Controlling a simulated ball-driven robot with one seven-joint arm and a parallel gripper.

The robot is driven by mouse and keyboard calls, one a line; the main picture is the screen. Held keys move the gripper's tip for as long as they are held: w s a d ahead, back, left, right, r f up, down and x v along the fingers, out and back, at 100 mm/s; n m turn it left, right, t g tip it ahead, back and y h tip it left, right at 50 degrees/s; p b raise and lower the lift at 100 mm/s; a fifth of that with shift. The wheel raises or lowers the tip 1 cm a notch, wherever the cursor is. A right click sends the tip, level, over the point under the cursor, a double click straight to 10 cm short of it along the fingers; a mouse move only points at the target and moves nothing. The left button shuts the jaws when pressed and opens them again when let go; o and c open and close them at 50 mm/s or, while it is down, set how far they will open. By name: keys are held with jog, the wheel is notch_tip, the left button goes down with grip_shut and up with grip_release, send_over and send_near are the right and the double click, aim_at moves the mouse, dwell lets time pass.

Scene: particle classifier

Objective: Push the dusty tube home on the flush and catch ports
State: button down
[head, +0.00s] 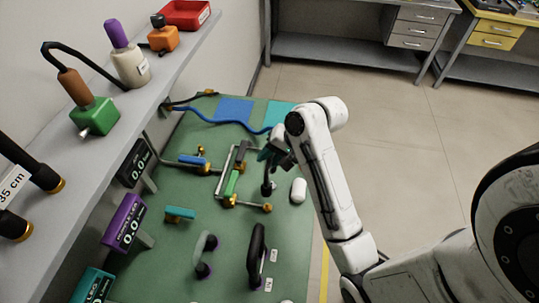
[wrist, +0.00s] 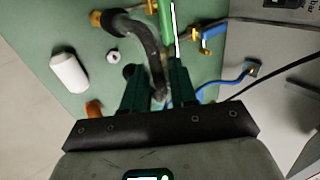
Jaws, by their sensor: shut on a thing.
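My gripper (wrist: 157,92) points down at the green bench mat, and its two dark green fingers are shut on a dark curved tube with a greyish, dusty surface (wrist: 149,50). The tube bends up from between the fingers to the upper left. Its upper end lies close to a brass port (wrist: 96,18); I cannot tell whether it is seated. In the head view my gripper (head: 273,162) is over the middle of the mat, with the dark tube (head: 268,186) below it. A brass fitting (head: 267,208) lies near the tube. The tube's other end is hidden by the fingers.
A green tube (head: 232,183) on brass fittings stands just left of my gripper. A white cylinder (head: 298,190) lies to the right. A blue hose (head: 215,120) runs behind. A black curved tube (head: 257,250) and a grey one (head: 204,252) sit in front. A shelf (head: 60,165) borders the left.

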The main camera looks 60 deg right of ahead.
notch_tip(320, 180, down, 6)
jog(key=shift+r+b, duration=0.1)
jog(key=shift+b, duration=1.15)
jog(key=shift+p, duration=1.3)
dwell(1.0)
jog(key=shift+s+f+b, duration=0.1)
jog(key=shift+f+b, duration=0.45)
jog(key=shift+f, duration=1.25)
jog(key=c, duration=0.8)
grip_release()
jog(key=shift+r, duration=0.1)
jog(key=v, duration=1)
jog(key=shift+s+r, duration=0.15)
jog(key=shift+r, duration=0.2)
